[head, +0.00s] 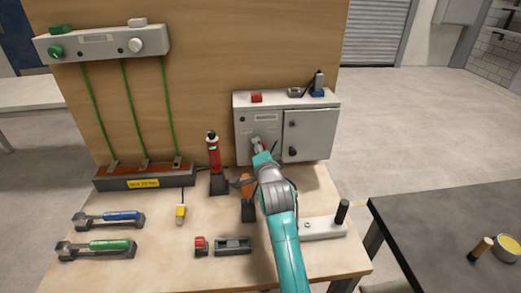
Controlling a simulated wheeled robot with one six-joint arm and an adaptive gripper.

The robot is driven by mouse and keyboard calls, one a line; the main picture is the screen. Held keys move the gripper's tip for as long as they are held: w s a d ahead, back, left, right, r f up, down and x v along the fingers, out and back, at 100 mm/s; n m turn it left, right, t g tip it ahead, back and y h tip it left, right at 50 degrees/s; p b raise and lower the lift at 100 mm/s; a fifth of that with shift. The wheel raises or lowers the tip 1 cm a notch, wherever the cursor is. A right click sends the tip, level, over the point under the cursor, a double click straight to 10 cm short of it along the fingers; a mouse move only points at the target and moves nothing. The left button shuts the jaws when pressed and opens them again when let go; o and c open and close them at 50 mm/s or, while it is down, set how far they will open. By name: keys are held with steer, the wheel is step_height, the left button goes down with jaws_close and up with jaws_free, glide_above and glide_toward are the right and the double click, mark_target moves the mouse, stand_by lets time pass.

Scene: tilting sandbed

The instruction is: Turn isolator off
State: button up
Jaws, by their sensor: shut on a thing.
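A light grey control box (308,148) stands at the back right of the wooden bench. Its left front panel carries a label and a small dark knob at its lower left. My gripper (259,148) is at this left panel, with my teal arm reaching up from the bottom of the view. The gripper is shut on a small part on the panel, which looks like the isolator handle (257,142). The fingers and wrist hide most of that part, so its angle cannot be told. The right panel is a closed door with a dark knob.
A red block (256,98) and other small parts sit on top of the box. A dark table (450,235) stands right.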

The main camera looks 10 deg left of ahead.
steer(key=shift+f+n, duration=0.1)
steer(key=shift+n, duration=0.2)
steer(key=o, duration=1.1)
steer(key=shift+o, duration=0.2)
steer(key=v, duration=1.2)
